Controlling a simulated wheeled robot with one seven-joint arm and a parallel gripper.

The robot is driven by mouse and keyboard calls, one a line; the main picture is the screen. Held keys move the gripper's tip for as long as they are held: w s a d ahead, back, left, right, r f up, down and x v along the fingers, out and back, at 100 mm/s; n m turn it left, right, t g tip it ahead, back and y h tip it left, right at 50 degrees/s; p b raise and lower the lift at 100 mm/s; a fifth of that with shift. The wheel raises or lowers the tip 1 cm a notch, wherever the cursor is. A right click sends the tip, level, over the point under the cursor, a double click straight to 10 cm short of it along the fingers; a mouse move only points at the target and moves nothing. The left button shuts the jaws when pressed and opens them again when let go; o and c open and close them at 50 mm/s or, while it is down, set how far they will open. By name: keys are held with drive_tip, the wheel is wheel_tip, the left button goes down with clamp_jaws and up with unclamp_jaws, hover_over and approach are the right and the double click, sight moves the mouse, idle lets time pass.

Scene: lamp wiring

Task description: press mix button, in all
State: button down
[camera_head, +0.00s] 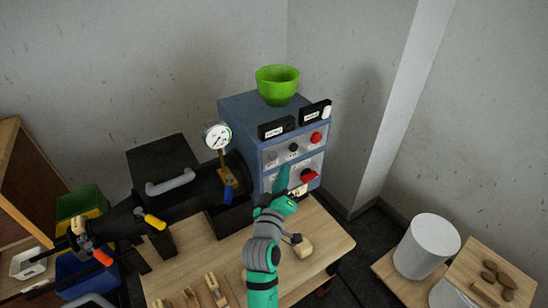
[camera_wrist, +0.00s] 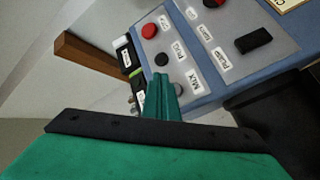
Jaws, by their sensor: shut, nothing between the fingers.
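The blue control box (camera_head: 247,115) stands at the back of the workbench, its front panel facing me. In the wrist view the MIX label (camera_wrist: 194,81) is on the panel, with a small pale grey button (camera_wrist: 179,88) beside it, partly behind my fingers. The upper panel row also has a black button (camera_wrist: 162,59) and a red button (camera_wrist: 149,31). My gripper (camera_wrist: 161,79) is shut and empty, its fingertips very close to the grey button; I cannot tell whether they touch it. In the head view my gripper (camera_head: 284,169) is in front of the panel.
A green bowl (camera_head: 277,84) and two black labelled boxes sit on top of the control box. A black machine with a pressure gauge (camera_head: 217,135) is to the left. A lower panel row has a red switch (camera_head: 308,176). Small wooden pieces (camera_head: 215,289) lie on the bench.

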sight(275, 156)
drive_tip(key=shift+w+a, duration=0.85)
drive_tip(key=shift+w, duration=0.3)
drive_tip(key=shift+w, duration=0.1)
idle(1.2)
drive_tip(key=shift+w+a, duration=0.25)
drive_tip(key=shift+w+a, duration=0.25)
drive_tip(key=shift+w, duration=0.1)
idle(0.9)
drive_tip(key=shift+w+a, duration=0.2)
drive_tip(key=shift+a, duration=0.2)
idle(0.6)
drive_tip(key=shift+s+d, duration=0.65)
drive_tip(key=shift+s, duration=0.25)
drive_tip(key=shift+d, duration=0.1)
